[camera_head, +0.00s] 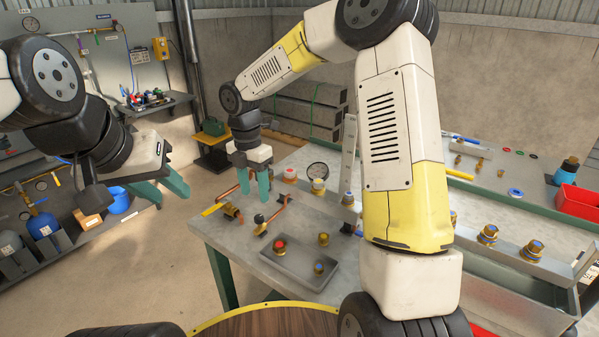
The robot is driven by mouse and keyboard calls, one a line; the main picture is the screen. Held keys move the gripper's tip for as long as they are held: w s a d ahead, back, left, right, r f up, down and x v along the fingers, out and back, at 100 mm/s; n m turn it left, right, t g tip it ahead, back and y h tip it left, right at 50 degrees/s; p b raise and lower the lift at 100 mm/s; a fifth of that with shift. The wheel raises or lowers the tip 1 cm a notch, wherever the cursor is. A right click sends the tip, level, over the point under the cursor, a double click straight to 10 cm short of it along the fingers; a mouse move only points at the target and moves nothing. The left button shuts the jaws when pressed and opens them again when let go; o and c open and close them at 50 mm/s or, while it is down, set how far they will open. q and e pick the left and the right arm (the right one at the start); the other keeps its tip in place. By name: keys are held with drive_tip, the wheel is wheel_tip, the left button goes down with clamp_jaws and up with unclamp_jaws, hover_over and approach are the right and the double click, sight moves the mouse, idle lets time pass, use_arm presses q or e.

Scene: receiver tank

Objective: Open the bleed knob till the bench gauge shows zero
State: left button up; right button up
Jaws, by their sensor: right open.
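The bench gauge (318,170) is a round white dial near the back of the grey bench; its needle is too small to read. Copper pipe and brass fittings lie in front of it, with a small black knob (259,218) and a yellow lever (212,209). I cannot tell which fitting is the bleed knob. My right gripper (254,184) points down over the bench's back left part, its teal fingers apart, with copper pipe close by.
A grey tray (291,262) on the bench holds a red-topped fitting (279,246) and brass parts. My right arm hides the bench's middle. A red bin (577,201) stands far right. Shelves with a blue bottle (44,226) line the left; the floor between is clear.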

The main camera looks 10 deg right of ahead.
sight(259, 217)
drive_tip(key=n, duration=0.5)
drive_tip(key=shift+s, duration=0.1)
drive_tip(key=n, duration=0.3)
drive_tip(key=shift+f+n, duration=0.1)
drive_tip(key=shift+n, duration=0.2)
wheel_tip(259, 217, down, 8)
drive_tip(key=shift+d+r, duration=0.15)
drive_tip(key=shift+r, duration=0.05)
drive_tip(key=shift+c, duration=0.2)
clamp_jaws()
